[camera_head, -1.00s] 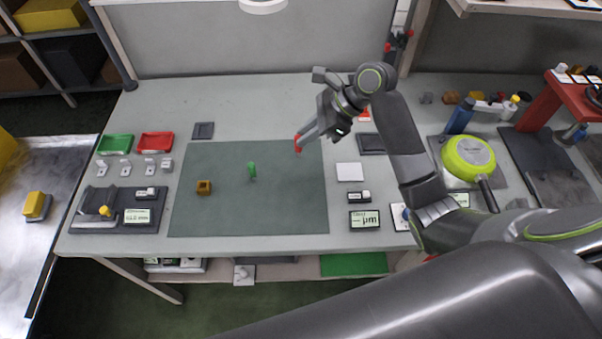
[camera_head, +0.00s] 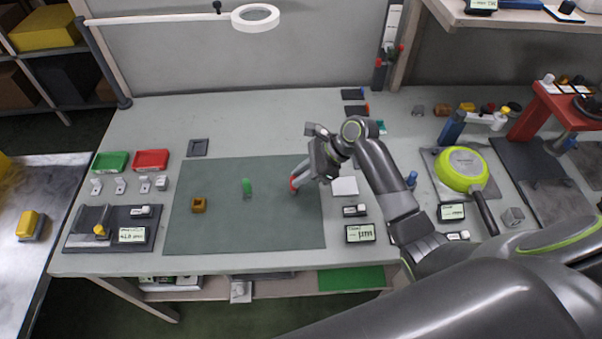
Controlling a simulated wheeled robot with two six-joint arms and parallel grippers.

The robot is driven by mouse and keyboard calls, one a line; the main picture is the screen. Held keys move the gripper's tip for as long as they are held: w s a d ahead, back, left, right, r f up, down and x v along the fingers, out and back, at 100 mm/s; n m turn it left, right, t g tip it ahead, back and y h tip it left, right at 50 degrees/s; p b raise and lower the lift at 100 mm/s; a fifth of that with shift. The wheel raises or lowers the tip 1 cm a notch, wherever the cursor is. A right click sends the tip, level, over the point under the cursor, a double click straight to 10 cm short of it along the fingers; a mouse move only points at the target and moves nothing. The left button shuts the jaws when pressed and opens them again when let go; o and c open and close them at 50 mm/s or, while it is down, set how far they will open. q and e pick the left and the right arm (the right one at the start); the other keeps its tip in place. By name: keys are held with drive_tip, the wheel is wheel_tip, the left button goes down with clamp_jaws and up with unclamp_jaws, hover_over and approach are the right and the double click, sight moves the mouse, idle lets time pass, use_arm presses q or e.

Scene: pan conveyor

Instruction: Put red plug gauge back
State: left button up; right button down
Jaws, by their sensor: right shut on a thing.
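My right gripper (camera_head: 297,181) reaches in from the right, low over the right part of the green-grey mat (camera_head: 270,235). It is shut on a small red piece, the red plug gauge (camera_head: 293,184), mostly hidden at the fingertips. I cannot tell whether the gauge touches the mat. A green upright piece (camera_head: 247,187) stands on the mat to the left of the gripper, and a brass-coloured block with a hole (camera_head: 199,205) sits farther left. Dark pads with a blue end (camera_head: 352,94) and a red end (camera_head: 355,110) lie at the back. My left gripper is out of view.
A green tray (camera_head: 110,161) and a red tray (camera_head: 151,159) lie at the back left. A dark gauge stand with a display (camera_head: 131,235) is at the front left. A green pan (camera_head: 461,169) is on the right. The mat's front is clear.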

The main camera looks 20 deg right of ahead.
drive_tip(key=c, duration=1.3)
unclamp_jaws()
drive_tip(key=shift+f, duration=0.1)
drive_tip(key=shift+c, duration=0.2)
drive_tip(key=v, duration=1.2)
drive_tip(key=shift+b, duration=0.45)
drive_tip(key=shift+d, duration=0.1)
